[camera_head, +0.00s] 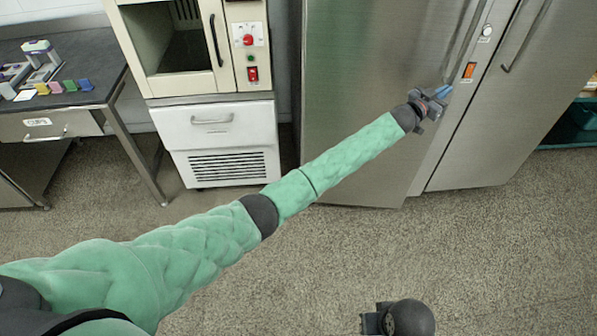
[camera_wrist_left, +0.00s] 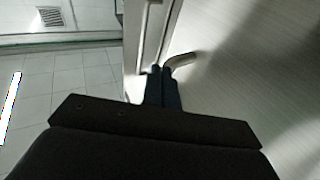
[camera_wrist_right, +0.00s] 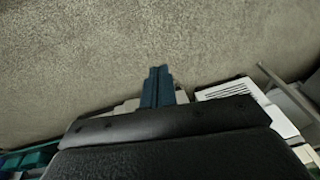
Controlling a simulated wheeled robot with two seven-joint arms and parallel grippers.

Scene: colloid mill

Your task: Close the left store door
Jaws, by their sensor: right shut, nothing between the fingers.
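The left store door (camera_head: 365,90) is a tall brushed-steel door. It stands slightly ajar, its lower corner out in front of the right door (camera_head: 520,110). My left gripper (camera_head: 442,92) is at the door's free edge, by the lower end of its bar handle (camera_head: 465,45). In the left wrist view the blue fingers (camera_wrist_left: 163,72) lie close together, with the handle's bent end (camera_wrist_left: 183,59) at their tips. I cannot tell if they hold it. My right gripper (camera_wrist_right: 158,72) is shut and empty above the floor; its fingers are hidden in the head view.
An orange-lit switch (camera_head: 469,70) sits on the frame between the doors. A cream oven-like unit on a white cabinet (camera_head: 218,125) stands left of the store. A table with small instruments (camera_head: 45,75) is further left. The floor (camera_head: 330,270) before the store is clear.

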